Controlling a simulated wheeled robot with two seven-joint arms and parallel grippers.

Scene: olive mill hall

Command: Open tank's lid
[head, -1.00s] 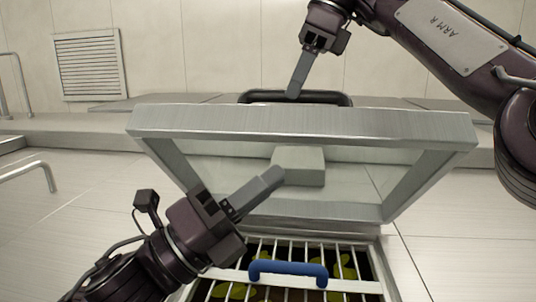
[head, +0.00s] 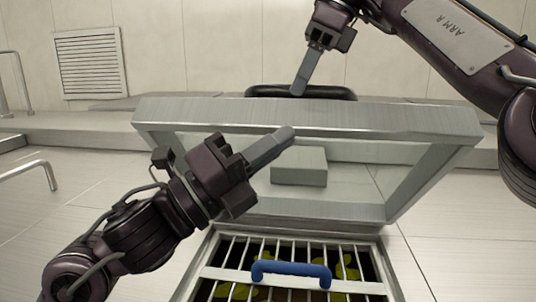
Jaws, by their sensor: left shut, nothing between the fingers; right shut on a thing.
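The tank's lid (head: 330,115) is a pale metal frame, raised and tilted up above the tank opening, with its hollow underside facing me. A black handle (head: 330,92) shows at its top edge. My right gripper (head: 298,92) reaches down from the top and is shut on that handle, near its left part. My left gripper (head: 288,136) is shut and empty, in front of the lid's underside, its fingertips overlapping the upper frame in the picture; I cannot tell whether they touch. Below is the tank opening (head: 212,243) with a barred grate (head: 235,277) and a blue handle (head: 291,272).
Yellow-green olives lie under the grate. A grey block (head: 299,166) sits on the lid's underside. A metal rail (head: 45,168) stands at the left edge. A wall vent (head: 90,62) is at the back left. The pale floor is clear on both sides.

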